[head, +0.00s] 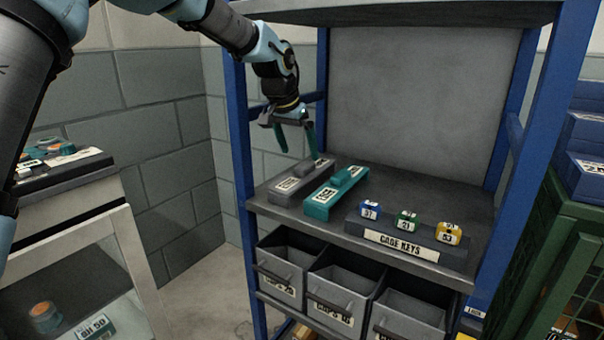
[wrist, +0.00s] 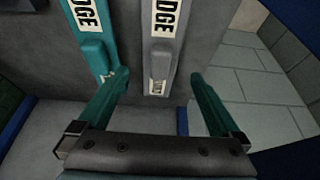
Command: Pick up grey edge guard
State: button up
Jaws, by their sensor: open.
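The grey edge guard (head: 299,182) lies on the left part of the rack shelf, a long block with a raised grip and a white label. In the wrist view the grey edge guard (wrist: 174,50) runs between and beyond my open fingers. My gripper (head: 300,152) hangs above its far end, fingers pointing down, open and empty; the wrist view shows both teal fingers of the gripper (wrist: 158,97).
A holder labelled "CAGE KEYS" (head: 402,238) with blue, green and yellow tags stands on the shelf's right. Blue rack posts (head: 240,150) flank the shelf (head: 400,185). Grey bins (head: 342,290) sit below. The shelf behind the guards is clear.

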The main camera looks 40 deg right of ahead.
aim_at(303, 165)
jog(key=x, duration=0.9)
jog(key=shift+d, duration=0.15)
jog(key=shift+c, duration=0.4)
jog(key=c, duration=1)
jog(key=shift+c, duration=0.4)
jog(key=shift+r, duration=0.1)
